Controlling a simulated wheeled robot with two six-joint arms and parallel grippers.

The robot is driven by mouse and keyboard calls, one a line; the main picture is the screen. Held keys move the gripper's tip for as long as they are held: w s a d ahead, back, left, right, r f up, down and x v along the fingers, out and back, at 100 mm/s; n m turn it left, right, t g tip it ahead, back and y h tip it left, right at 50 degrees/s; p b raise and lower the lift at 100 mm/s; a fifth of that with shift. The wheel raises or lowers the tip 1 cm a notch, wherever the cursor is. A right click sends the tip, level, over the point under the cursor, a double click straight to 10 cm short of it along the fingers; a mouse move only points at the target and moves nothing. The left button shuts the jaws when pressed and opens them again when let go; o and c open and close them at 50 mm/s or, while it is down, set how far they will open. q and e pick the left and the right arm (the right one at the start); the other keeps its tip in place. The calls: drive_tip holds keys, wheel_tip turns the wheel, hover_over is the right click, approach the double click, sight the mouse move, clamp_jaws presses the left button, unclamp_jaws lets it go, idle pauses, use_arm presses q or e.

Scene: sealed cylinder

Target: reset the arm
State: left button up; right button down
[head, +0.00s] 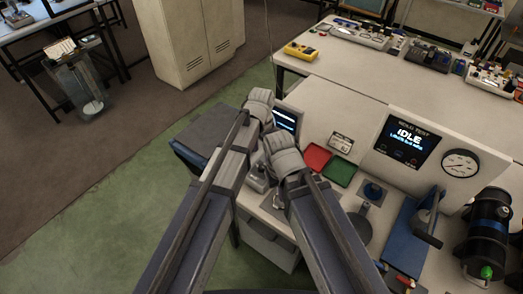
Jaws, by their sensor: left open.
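My two arms reach up from the bottom of the head view, with their bent joints close together near the middle. My left gripper (258,180) shows as a small grey shape between the arms, above the front left part of the test bench. It is open, and I see nothing held in it. My right gripper cannot be made out; the right arm's joint and link cover that area.
Right of my arms are red (316,158) and green (341,171) trays, a test panel (402,143) reading "IDLE", a gauge (461,163), a blue fixture (412,228) and a black cylinder (489,225). A cabinet (190,40) stands behind. Green floor at left is clear.

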idle(0.4)
use_arm(q)
drive_tip(key=s+a+n, duration=0.9)
drive_tip(key=s+a, duration=0.2)
drive_tip(key=a, duration=0.5)
drive_tip(key=s+d+m, duration=0.1)
drive_tip(key=s+d, duration=0.2)
drive_tip(key=d, duration=0.2)
drive_tip(key=s+d+m+y, duration=0.1)
drive_tip(key=s+d+m, duration=0.1)
drive_tip(key=d, duration=0.3)
drive_tip(key=shift+s+d, duration=0.25)
drive_tip(key=shift+s, duration=0.25)
drive_tip(key=shift+s, duration=0.1)
